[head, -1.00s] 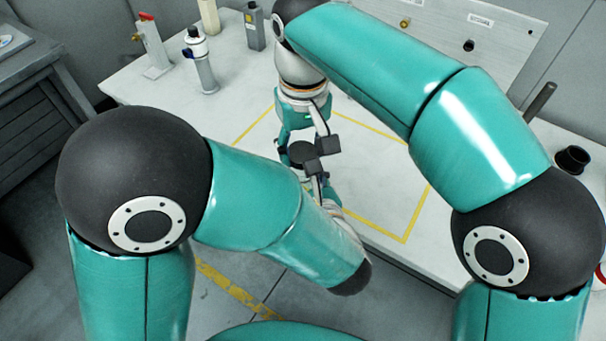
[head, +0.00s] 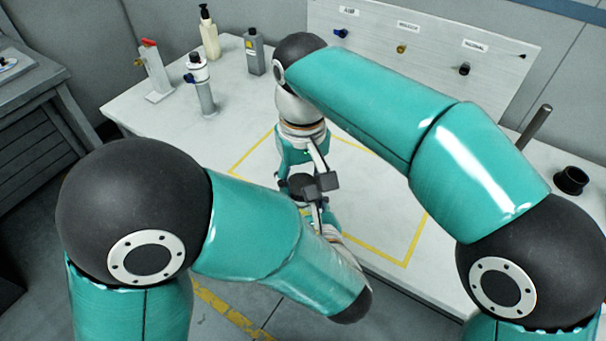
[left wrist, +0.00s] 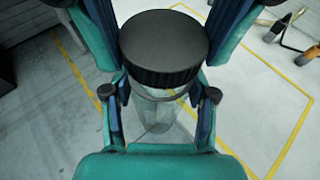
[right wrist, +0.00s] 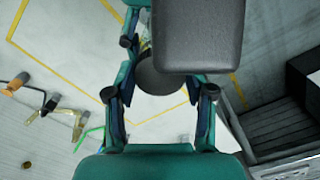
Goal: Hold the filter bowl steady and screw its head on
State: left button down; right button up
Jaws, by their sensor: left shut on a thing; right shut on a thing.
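The filter head (left wrist: 164,45) is a black round cap with a ribbed rim; it also shows as a dark disc in the head view (head: 300,186) and right wrist view (right wrist: 163,76). The clear filter bowl (left wrist: 160,118) is right below it in the left wrist view. Head and bowl look in line, but I cannot tell how far the thread is engaged. My left gripper (left wrist: 160,88) is shut on the bowl from one side. My right gripper (right wrist: 162,82) is shut around the head from the opposite side. Fingers hide parts of both.
A yellow outline (head: 409,262) marks the bench (head: 150,95) under the grippers. At the back left stand a filter unit (head: 203,88), a red-handled fitting (head: 154,70), a grey bottle (head: 254,54) and a pump bottle (head: 208,32). A panel with valves (head: 430,45) stands behind; a black cup (head: 571,180) is at right.

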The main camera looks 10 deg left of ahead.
jog(key=shift+f, duration=0.55)
dwell(0.6)
jog(key=m, duration=0.4)
jog(key=shift+a, duration=0.1)
jog(key=m, duration=1)
jog(key=shift+a+m, duration=0.1)
jog(key=shift+m, duration=0.2)
jog(key=m, duration=0.6)
jog(key=shift+w, duration=0.1)
jog(key=m, duration=0.4)
jog(key=shift+m, duration=0.3)
jog(key=m, duration=0.4)
jog(key=shift+w, duration=0.1)
